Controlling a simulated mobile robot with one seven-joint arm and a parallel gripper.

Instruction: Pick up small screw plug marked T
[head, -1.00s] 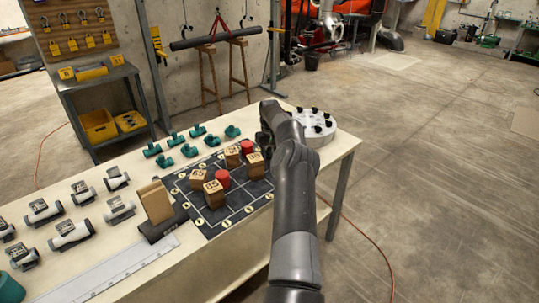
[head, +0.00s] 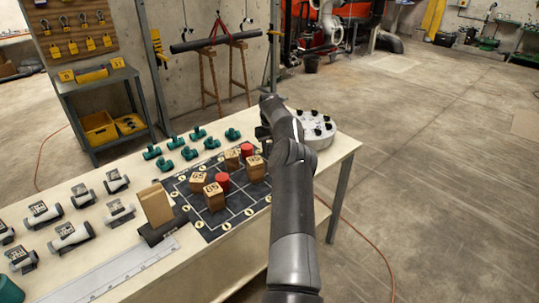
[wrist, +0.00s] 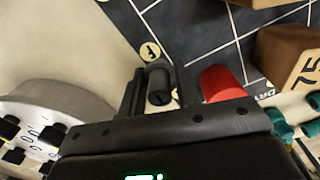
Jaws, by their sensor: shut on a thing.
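My gripper (wrist: 158,80) is shut on a small dark cylindrical plug (wrist: 160,86), which sits between the two black fingers in the wrist view. No T can be read on it from here. The gripper is above the near-bare bench, beside the dark gridded mat. In the head view, my arm hides the fingers and the plug. A round grey-white holder (head: 322,142) with several black plugs stands to the right of the gripper; it also shows at the left of the wrist view (wrist: 60,92).
The dark mat (head: 238,207) bears several lettered wooden blocks (head: 215,198) and red cylinders (head: 222,181). A red cylinder (wrist: 221,84) is close to the right finger in the wrist view. Teal fittings (head: 191,153) stand behind the mat, and labelled grey fittings (head: 71,236) at the left.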

